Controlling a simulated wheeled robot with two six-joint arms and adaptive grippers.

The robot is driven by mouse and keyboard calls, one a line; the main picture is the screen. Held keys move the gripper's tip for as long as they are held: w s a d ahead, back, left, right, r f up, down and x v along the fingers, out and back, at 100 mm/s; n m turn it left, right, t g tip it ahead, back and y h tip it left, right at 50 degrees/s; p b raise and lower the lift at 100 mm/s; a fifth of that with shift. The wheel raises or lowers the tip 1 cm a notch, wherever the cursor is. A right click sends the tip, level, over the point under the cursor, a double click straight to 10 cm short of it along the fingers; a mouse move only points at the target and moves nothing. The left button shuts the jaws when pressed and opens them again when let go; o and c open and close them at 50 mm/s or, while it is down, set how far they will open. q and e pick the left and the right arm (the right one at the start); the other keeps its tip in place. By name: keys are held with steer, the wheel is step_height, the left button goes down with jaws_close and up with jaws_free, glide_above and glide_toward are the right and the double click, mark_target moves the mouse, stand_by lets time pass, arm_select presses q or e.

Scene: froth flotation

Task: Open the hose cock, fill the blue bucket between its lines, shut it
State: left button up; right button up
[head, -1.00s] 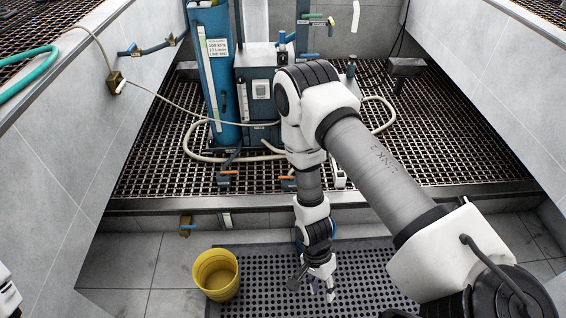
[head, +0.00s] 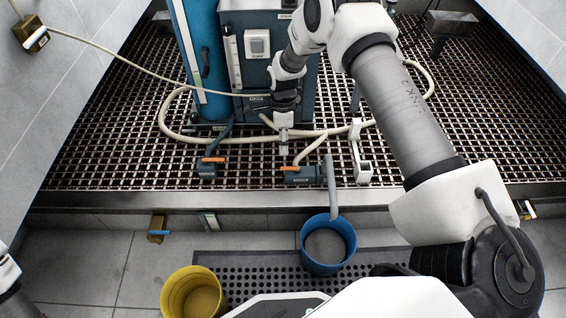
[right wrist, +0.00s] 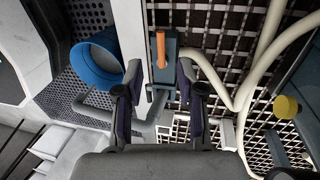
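The blue bucket (head: 328,246) stands on the dark perforated mat below the bent grey spout (head: 331,188) of a hose cock (head: 304,175). This cock has an orange lever (head: 293,168) lying along its body. I see no running water; the bucket's inside looks grey, and its lines and level cannot be made out. My right gripper (head: 284,148) is above and slightly left of the cock, apart from it. In the right wrist view my gripper (right wrist: 158,75) is open and empty, with the orange lever (right wrist: 161,50) showing ahead between the fingers. My left gripper is out of view.
A yellow bucket (head: 193,297) stands left of the blue one. A second orange-levered cock (head: 208,168) is to the left on the grating. A cream hose (head: 165,125) loops there. A brass tap with blue lever (head: 157,228) is on the step front.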

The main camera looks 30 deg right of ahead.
mark_target(290, 169)
steer(key=f+b, duration=0.1)
steer(key=f, duration=0.1)
steer(key=f+b, duration=0.1)
steer(key=f, duration=0.2)
steer(key=s+f+b, duration=0.1)
steer(key=f+b, duration=0.1)
steer(key=f, duration=0.1)
steer(key=shift+s+a, duration=0.1)
steer(key=shift+a, duration=0.25)
jaws_close()
